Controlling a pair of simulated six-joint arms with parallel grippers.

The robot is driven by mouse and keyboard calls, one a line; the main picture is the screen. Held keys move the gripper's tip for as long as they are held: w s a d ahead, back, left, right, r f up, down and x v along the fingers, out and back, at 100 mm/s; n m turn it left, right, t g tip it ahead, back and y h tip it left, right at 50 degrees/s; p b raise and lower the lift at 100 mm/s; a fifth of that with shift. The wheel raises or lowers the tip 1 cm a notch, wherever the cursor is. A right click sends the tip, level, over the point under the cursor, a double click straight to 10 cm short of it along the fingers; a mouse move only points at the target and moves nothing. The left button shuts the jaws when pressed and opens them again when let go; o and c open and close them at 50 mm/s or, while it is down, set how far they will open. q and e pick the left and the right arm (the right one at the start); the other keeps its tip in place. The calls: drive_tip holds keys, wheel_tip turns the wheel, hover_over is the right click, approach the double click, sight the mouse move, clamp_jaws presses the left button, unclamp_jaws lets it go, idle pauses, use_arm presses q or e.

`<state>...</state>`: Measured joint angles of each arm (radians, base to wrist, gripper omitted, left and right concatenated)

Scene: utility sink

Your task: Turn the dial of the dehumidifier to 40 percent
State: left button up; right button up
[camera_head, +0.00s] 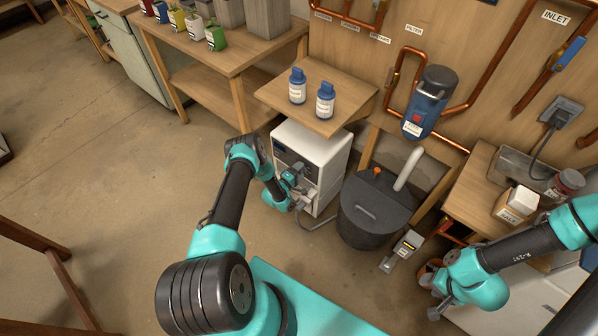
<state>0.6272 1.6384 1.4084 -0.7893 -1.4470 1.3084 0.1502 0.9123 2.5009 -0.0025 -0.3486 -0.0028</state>
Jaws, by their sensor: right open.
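The dehumidifier appears to be the white box (324,152) standing on the floor under a small wooden shelf. A dark panel (281,155) shows at the upper left of its front. My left gripper (305,186) is at the front of this box, close to or touching it. The gripper and wrist cover part of the front, and I cannot make out the dial or its marks. Whether the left jaws are open or shut is too small to tell. My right gripper (438,309) is open at the lower right, well away from the box.
Two blue-capped bottles (297,87) (325,101) stand on the shelf (350,93) above the box. A dark lidded bin (373,210) with a white pipe stands right of it. A grey device (402,251) lies on the floor. A wooden bench (477,170) is at right.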

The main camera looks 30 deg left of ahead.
use_arm(q)
drive_tip(key=s+a, duration=0.3)
drive_tip(key=s, duration=1.4)
drive_tip(key=shift+d, duration=0.1)
drive_tip(key=w+d+r+m+g+h, duration=0.1)
drive_tip(key=w+d+r+m+g, duration=0.2)
drive_tip(key=d+r+m+g, duration=0.6)
drive_tip(key=s+d+r+m+g, duration=0.5)
drive_tip(key=s+d+r+g, duration=0.3)
drive_tip(key=s+d+r, duration=0.3)
drive_tip(key=s+r, duration=0.2)
drive_tip(key=s, duration=0.2)
drive_tip(key=shift+r, duration=0.2)
